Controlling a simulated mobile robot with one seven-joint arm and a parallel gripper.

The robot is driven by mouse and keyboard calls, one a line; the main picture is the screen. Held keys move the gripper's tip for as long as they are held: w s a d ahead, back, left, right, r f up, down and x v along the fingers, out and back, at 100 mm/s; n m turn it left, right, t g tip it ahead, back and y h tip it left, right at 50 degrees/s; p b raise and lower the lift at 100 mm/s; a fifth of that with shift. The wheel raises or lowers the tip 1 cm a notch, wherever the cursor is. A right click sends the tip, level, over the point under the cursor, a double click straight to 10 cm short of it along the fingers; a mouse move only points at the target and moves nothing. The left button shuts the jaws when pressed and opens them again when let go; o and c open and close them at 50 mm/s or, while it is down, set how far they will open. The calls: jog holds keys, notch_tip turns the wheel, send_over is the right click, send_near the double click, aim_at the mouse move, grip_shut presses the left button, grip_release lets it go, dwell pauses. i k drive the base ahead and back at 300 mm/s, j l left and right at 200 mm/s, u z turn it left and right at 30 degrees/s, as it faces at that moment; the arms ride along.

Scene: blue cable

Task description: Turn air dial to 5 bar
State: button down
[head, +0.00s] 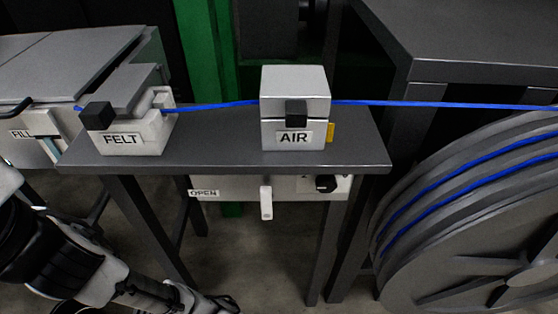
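A white box labelled AIR (293,137) stands on the right part of the dark bench, with a black block on its front. Under the bench top is a pale panel with a small black knob (325,183) at its right end, likely the air dial. Any scale or pointer on it is too small to read. My gripper (222,303) is at the bottom edge, left of and below the knob, well apart from it. It is dark and partly cut off, so its opening does not show.
The panel has a white lever (266,202) hanging down and an OPEN label (203,193). A FELT box (135,133) stands on the bench's left. A blue cable (430,103) runs through both boxes. A large reel (480,220) stands right; dark bench legs (328,250) flank the panel.

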aim_at(324, 184)
jog(key=k+l, duration=0.25)
jog(key=k, duration=0.2)
jog(key=k+l, duration=0.2)
jog(key=k, duration=0.2)
